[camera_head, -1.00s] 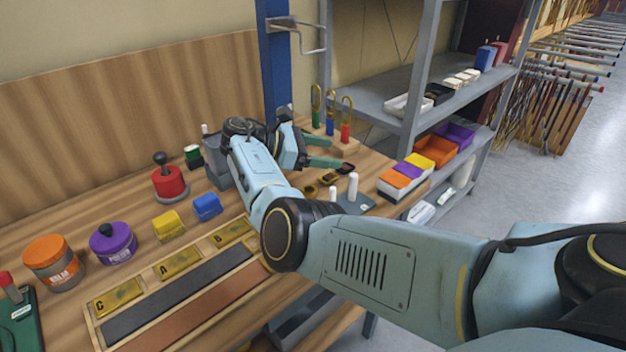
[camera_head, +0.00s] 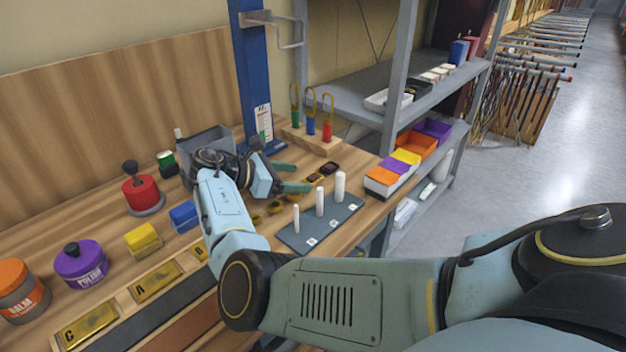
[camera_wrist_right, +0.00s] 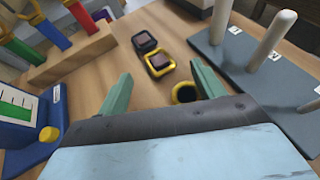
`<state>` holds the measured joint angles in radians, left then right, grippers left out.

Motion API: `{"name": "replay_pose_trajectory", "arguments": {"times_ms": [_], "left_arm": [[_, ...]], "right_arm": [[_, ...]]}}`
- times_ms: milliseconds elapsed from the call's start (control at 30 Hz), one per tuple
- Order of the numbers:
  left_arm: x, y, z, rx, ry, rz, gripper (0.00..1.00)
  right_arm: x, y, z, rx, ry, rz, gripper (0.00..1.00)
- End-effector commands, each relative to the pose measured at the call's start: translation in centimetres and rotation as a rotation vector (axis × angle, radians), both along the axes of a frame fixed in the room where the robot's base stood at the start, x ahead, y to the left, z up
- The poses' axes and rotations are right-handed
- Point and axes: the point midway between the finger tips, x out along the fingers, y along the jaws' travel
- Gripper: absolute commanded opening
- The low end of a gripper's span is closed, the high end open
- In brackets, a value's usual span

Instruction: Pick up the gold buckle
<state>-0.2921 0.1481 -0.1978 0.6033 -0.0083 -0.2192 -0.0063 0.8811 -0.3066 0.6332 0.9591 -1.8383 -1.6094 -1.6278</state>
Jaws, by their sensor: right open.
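The gold buckle (camera_wrist_right: 158,65), a squarish gold frame with a dark centre, lies flat on the bench. It also shows small in the head view (camera_head: 315,179). A similar black buckle (camera_wrist_right: 145,42) lies just beyond it. My right gripper (camera_wrist_right: 160,82) is open and empty. In the wrist view the gold buckle appears ahead, between the two green fingers and apart from both. In the head view the right gripper (camera_head: 293,178) is just left of the buckle; its height above the bench is hard to judge. My left gripper is not in view.
A gold ring (camera_wrist_right: 185,93) lies near the right finger. A grey board with white pegs (camera_head: 335,227) is close on the right. A wooden block with coloured hooks (camera_head: 312,141) stands behind, beside a blue stand (camera_wrist_right: 35,130). A grey bin (camera_head: 207,143) is left of the gripper.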

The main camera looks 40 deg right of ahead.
Motion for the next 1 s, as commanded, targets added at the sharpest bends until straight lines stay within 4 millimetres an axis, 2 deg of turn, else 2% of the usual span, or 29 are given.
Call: {"name": "replay_pose_trajectory", "arguments": {"times_ms": [100,200,467,700,900,1000], "left_arm": [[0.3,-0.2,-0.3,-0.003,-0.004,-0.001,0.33],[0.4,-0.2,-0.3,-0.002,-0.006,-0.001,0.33],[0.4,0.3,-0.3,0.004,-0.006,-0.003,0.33],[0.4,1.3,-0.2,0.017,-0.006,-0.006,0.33],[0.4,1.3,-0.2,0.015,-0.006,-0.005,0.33],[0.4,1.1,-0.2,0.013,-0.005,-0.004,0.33]], "right_arm": [[-0.7,-1.6,-0.8,-0.001,0.001,-0.003,0.68],[-0.9,-2.4,-1.1,-0.001,0.001,-0.001,0.68],[-0.9,-2.6,-1.1,-0.001,0.001,0.0,0.68],[-0.9,-2.6,-1.1,-0.001,0.0,0.0,0.38],[-0.9,-2.6,-1.1,-0.001,0.0,0.0,0.12],[-0.9,-2.6,-1.1,-0.001,0.0,0.0,0.12]]}}
